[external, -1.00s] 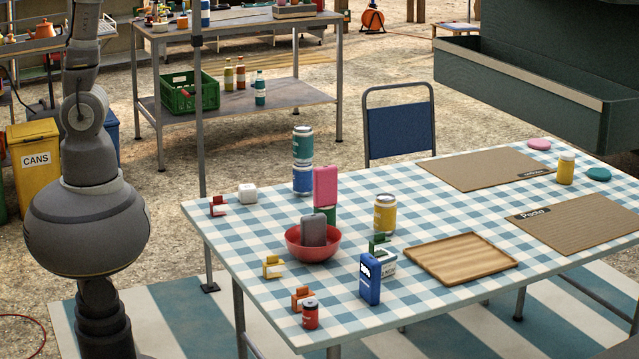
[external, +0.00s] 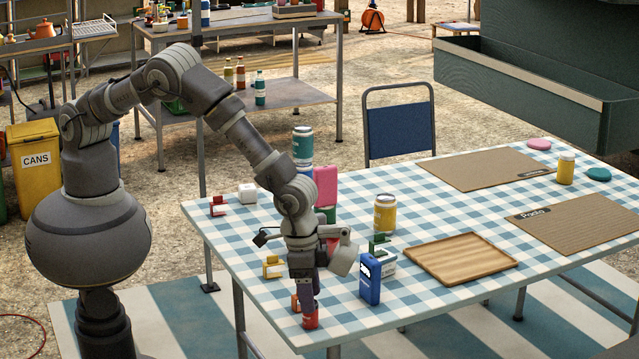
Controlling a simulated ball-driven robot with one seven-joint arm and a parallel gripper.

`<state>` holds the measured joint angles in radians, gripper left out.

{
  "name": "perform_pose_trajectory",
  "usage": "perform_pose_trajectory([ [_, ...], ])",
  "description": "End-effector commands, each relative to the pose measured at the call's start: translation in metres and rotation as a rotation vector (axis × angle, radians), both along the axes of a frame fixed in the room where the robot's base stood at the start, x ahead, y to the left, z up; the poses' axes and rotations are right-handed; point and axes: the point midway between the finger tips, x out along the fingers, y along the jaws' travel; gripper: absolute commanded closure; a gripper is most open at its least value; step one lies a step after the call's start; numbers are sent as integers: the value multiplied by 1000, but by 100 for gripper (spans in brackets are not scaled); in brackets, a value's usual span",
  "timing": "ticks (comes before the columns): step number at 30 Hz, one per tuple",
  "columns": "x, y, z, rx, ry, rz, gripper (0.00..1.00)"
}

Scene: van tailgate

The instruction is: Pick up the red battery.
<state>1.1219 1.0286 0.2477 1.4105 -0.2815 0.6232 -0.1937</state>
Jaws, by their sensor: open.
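The red battery (external: 310,322) stands upright at the near left corner of the checked table (external: 420,318). Only its lower part shows. My gripper (external: 307,306) points down right over it, with its fingers at the battery's top. The gripper is open. I cannot tell whether the fingers touch the battery or how far they straddle it.
A small orange holder (external: 295,301) is close behind the gripper, partly hidden. A blue box (external: 370,279) stands to the right, and a yellow holder (external: 273,266) lies behind. A wooden tray (external: 460,258) is farther right. My arm hides the red bowl. The table's front edge is close.

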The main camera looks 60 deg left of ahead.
Motion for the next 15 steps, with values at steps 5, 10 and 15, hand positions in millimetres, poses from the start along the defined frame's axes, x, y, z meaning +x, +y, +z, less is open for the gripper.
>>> perform_pose_trajectory([
  [5,0,0,-33,1,1,-1,36],
  [10,3,-2,-46,0,0,-1,36],
  [15,3,-2,-44,0,-1,-1,38],
])
